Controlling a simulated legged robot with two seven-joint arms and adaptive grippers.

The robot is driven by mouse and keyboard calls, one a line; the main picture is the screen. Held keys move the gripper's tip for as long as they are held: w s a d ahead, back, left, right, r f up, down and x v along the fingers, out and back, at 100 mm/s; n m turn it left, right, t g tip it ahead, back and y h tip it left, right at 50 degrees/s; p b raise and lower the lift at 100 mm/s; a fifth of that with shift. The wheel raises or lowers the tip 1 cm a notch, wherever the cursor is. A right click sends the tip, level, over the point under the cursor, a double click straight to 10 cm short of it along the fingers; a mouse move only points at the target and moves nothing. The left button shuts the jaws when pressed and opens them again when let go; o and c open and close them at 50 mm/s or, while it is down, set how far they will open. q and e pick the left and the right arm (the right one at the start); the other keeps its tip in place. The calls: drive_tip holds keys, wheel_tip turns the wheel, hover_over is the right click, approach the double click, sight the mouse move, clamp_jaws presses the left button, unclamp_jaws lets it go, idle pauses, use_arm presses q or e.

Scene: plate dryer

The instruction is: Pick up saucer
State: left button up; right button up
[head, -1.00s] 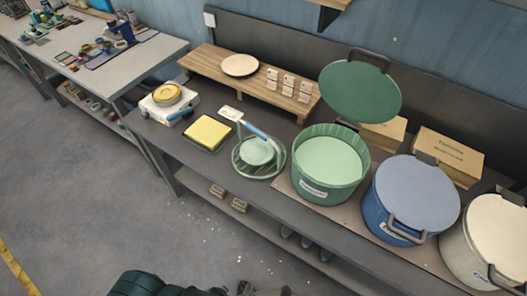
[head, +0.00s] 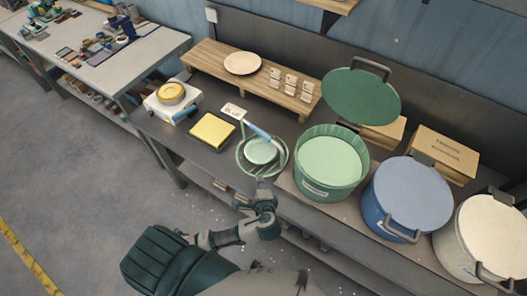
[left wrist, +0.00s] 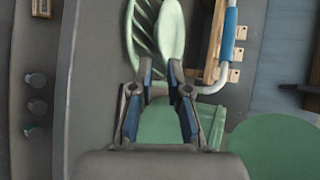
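A pale green saucer (head: 260,151) rests in a round green ribbed rack (head: 243,168) near the bench's front edge. In the left wrist view the saucer (left wrist: 171,30) lies just beyond the fingertips, beside the ribs of the rack (left wrist: 142,35). My left gripper (head: 262,181) is at the front side of the rack. Its two fingers (left wrist: 161,64) stand apart with a gap between them, near the saucer's close edge. I cannot tell whether they touch it. My right gripper is not in view.
A blue-handled tool (head: 258,131) stands close behind the saucer. A large open green pot (head: 331,190) is right of the rack, with blue (head: 379,210) and cream pots (head: 455,245) beyond. A yellow sponge (head: 212,130) lies left. A cream plate (head: 242,63) is on the wooden shelf (head: 206,62).

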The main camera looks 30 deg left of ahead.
use_arm(q)
approach(255, 163)
drive_tip(key=x, duration=0.5)
drive_tip(key=shift+a+f, duration=0.15)
drive_tip(key=shift+a, duration=0.2)
drive_tip(key=w+f, duration=0.1)
drive_tip(key=w, duration=0.1)
drive_tip(key=w+a+f, duration=0.1)
drive_tip(key=w, duration=0.1)
drive_tip(key=shift+a+f, duration=0.15)
drive_tip(key=shift+a, duration=0.05)
drive_tip(key=shift+s+a, duration=0.15)
drive_tip(key=shift+a, duration=0.1)
clamp_jaws()
